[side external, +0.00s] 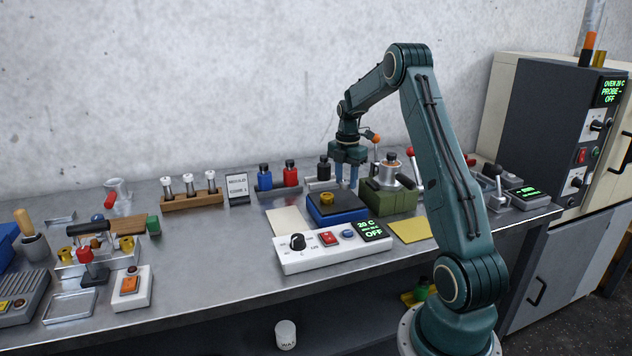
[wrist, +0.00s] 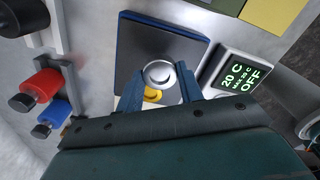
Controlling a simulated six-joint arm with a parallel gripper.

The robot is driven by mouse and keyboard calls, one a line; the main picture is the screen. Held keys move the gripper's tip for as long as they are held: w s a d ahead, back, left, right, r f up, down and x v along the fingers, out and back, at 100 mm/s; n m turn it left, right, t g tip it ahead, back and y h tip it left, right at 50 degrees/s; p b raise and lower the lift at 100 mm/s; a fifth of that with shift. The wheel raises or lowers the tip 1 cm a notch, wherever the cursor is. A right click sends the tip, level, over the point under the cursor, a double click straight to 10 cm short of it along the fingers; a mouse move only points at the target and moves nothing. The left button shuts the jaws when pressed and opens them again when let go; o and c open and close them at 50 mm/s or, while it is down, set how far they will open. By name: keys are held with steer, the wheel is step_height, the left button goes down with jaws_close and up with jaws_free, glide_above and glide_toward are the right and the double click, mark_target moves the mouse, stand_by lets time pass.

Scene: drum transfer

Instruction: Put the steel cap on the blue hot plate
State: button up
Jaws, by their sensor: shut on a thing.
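The blue hot plate (side external: 350,214) stands near the middle of the bench, a blue box with a dark flat top. It fills much of the wrist view (wrist: 133,62). A small brass-yellow piece (side external: 326,198) sits on its top; it also shows in the wrist view (wrist: 153,96). My gripper (side external: 347,180) points down near the plate's back right part, its blue fingers shut on the round steel cap (wrist: 158,73). The cap looks like a bright ring between the fingertips.
A white control box (side external: 330,247) reading 20 C, OFF stands in front of the plate. A green block with a metal pot (side external: 388,200) is close on the right. Blue and red bottles (side external: 291,174) stand behind. Pale (side external: 289,222) and yellow (side external: 410,230) pads flank the plate.

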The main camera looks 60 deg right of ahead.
mark_target(346, 181)
steer(key=shift+f, duration=1.65)
steer(key=shift+f, duration=0.15)
steer(key=o, duration=1.1)
step_height(346, 181, up, 12)
steer(key=shift+r, duration=0.15)
